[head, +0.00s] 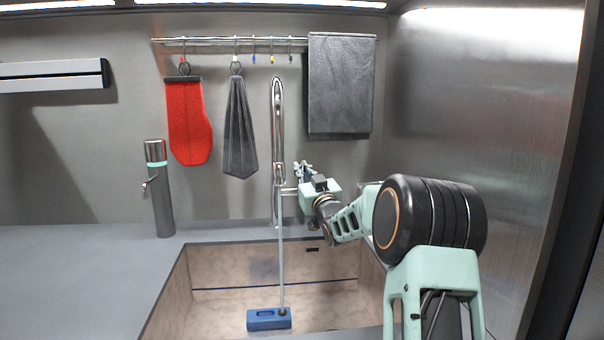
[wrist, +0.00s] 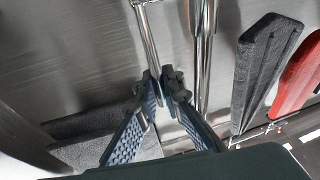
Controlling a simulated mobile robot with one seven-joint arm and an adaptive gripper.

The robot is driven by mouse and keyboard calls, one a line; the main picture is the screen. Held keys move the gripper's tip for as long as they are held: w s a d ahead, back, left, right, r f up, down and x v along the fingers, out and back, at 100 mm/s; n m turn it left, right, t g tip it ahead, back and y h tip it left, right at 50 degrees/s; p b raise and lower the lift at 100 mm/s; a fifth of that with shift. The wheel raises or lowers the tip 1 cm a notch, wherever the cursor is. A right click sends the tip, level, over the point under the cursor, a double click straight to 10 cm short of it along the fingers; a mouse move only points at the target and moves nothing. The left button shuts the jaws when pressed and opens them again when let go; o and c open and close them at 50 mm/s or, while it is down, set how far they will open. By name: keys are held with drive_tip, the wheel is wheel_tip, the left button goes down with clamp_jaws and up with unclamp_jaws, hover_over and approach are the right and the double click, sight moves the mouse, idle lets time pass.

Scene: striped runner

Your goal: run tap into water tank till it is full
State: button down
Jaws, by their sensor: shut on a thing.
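The chrome tap (head: 277,100) rises behind the sink in a tall arch. My gripper (head: 303,171) is just right of the tap's body. In the wrist view my gripper (wrist: 162,90) is shut on the tap's thin chrome lever (wrist: 147,35), beside the thicker tap pipe (wrist: 204,60). The blue water tank (head: 262,320) lies in the sink below the tap. A thin pale column, which looks like running water (head: 282,270), comes down to the tank's right part. The water level inside the tank cannot be seen.
The sink (head: 200,300) has pale walls. A metal dispenser (head: 158,190) stands left of it on the grey counter (head: 70,275), which is otherwise clear. A red mitt (head: 188,120), a grey cloth (head: 240,130) and a grey towel (head: 340,85) hang from a rail behind.

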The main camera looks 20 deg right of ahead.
drive_tip(key=c, duration=2)
unclamp_jaws()
drive_tip(key=v, duration=1.2)
